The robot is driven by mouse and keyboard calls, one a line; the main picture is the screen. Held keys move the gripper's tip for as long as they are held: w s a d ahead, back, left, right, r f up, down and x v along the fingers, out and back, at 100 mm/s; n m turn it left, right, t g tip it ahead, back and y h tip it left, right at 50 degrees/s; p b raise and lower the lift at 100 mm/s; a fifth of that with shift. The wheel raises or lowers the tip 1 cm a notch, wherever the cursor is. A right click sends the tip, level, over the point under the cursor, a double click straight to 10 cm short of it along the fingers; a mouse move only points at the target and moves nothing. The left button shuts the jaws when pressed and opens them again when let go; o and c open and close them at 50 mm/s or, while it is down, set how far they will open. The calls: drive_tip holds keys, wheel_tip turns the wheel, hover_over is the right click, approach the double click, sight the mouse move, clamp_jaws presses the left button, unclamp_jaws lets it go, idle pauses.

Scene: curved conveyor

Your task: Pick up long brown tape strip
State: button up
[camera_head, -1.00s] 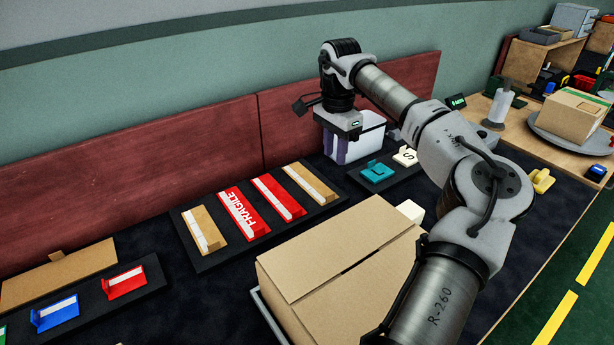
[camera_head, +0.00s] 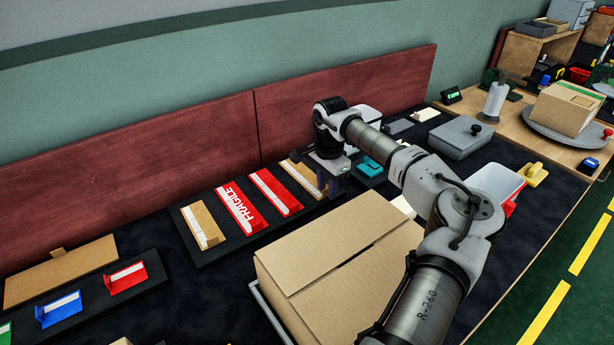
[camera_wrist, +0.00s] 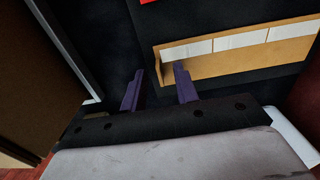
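A brown strip with white segments on it (camera_wrist: 238,55) lies across the upper right of the wrist view. In the head view it matches the right-hand brown strip (camera_head: 303,178) on the dark board, partly hidden by my gripper. Another brown strip (camera_head: 203,227) lies at the board's left end, with two red strips between. My gripper (camera_wrist: 159,70) is open, its two purple fingers apart with nothing between them. The right finger overlaps the strip's left end in the picture; contact cannot be told. In the head view the gripper (camera_head: 331,186) hangs at the board's right end.
A large cardboard box (camera_head: 335,255) stands close in front of the board and shows at the left in the wrist view (camera_wrist: 35,80). A teal holder (camera_head: 370,168) is just right of the gripper. A red-brown panel (camera_head: 345,105) runs behind.

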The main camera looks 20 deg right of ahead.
clamp_jaws()
drive_tip(key=shift+r, duration=0.1)
idle(0.4)
